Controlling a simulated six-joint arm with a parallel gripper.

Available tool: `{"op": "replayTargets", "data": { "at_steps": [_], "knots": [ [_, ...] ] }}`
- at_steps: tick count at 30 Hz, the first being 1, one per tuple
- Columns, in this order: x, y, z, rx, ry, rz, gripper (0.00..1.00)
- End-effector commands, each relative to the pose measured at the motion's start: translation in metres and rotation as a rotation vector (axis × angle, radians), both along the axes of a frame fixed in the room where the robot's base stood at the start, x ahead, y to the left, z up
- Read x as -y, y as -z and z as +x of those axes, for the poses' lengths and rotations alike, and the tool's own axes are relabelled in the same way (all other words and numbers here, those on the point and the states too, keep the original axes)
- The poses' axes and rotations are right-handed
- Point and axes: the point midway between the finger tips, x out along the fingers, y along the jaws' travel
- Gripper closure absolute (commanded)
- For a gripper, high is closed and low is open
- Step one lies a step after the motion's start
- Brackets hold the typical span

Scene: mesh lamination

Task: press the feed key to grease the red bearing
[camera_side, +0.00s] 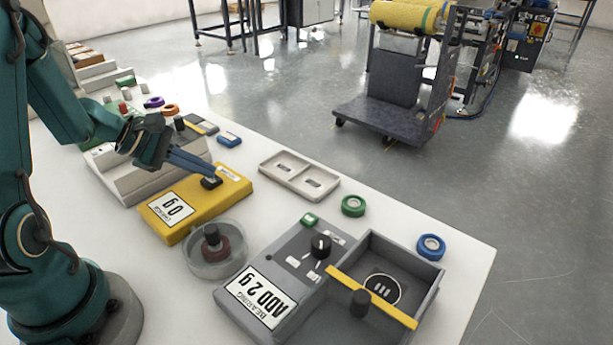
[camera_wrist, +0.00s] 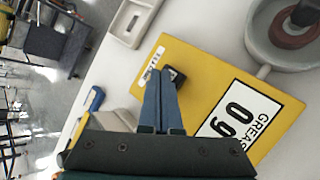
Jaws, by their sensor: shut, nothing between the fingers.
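The yellow grease unit (camera_side: 180,215) lies on the white bench with a label reading 0 g; it also fills the middle of the wrist view (camera_wrist: 210,65). Its black feed key (camera_side: 211,183) is on top near the far end and shows in the wrist view (camera_wrist: 177,78). My gripper (camera_side: 213,175) is shut and empty, blue fingers angled down. Its tips (camera_wrist: 160,74) are right at the key; I cannot tell whether they touch it. The red bearing (camera_side: 222,250) sits in a round clear dish (camera_side: 240,262) beside the unit, partly under a black knob.
A grey panel (camera_side: 290,242) labelled BEARING ADD 2 g has a black knob and an open box (camera_side: 425,283) with a yellow bar across it. A beige tray (camera_side: 299,174), a green ring (camera_side: 353,206) and a blue ring (camera_side: 431,247) lie nearby. A stepped beige block (camera_side: 125,180) stands behind the unit.

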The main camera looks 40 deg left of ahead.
Motion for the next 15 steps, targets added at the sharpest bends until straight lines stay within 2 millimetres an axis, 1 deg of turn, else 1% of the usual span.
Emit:
{"op": "replayTargets", "data": {
  "at_steps": [15],
  "knots": [
    [0.0004,0.0064,-0.0001,-0.001,0.000,-0.002,1.00]
  ]
}}
